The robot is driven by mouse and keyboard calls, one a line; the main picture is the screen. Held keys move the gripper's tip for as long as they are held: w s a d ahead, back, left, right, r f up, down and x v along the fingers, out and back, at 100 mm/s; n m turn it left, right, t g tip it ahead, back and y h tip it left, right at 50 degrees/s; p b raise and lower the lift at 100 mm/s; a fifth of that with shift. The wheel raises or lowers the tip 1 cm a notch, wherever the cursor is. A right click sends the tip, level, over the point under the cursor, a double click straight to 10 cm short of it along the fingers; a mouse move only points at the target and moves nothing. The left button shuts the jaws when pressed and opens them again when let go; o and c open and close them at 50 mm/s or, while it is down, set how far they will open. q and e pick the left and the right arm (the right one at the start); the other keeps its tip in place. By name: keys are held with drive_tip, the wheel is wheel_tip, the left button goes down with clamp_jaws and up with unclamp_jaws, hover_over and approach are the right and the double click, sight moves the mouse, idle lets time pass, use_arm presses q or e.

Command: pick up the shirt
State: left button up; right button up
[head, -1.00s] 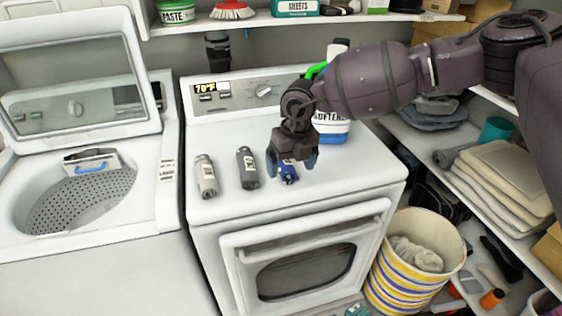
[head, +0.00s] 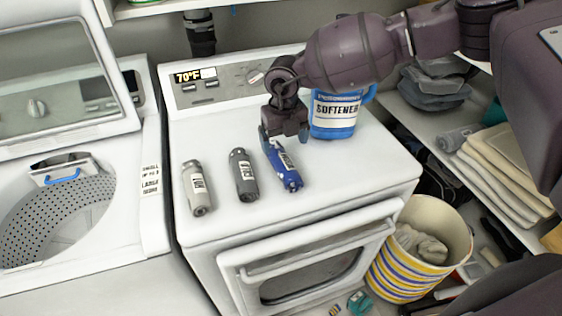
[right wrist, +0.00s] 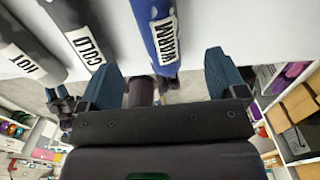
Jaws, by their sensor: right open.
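Three rolled, labelled cloth bundles, which look like rolled shirts, lie side by side on the white dryer top (head: 330,185). The light grey one (head: 197,188) is at left and reads HOT in the right wrist view (right wrist: 22,50). The dark grey one (head: 243,174) is in the middle and reads COLD (right wrist: 82,38). The blue one (head: 287,172) is at right and reads WARM (right wrist: 157,30). My right gripper (head: 284,140) is open at the far end of the blue roll. In its wrist view (right wrist: 165,82) the blue roll lies between the spread fingers.
A blue-and-white softener jug (head: 335,118) stands close behind my right gripper. The open washer (head: 60,215) is at left. A striped basket (head: 405,270) with cloth stands right of the dryer, below shelves of folded linen (head: 500,165). The dryer top's front right is clear.

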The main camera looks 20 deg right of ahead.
sight(282, 159)
drive_tip(key=f, duration=0.3)
drive_tip(key=f+p, duration=0.1)
drive_tip(key=f, duration=0.4)
drive_tip(key=shift+w+a+f, duration=0.2)
drive_tip(key=shift+w+f, duration=0.05)
drive_tip(key=shift+f, duration=0.05)
drive_tip(key=shift+c, duration=0.2)
drive_tip(key=c, duration=1)
drive_tip(key=shift+c, duration=0.2)
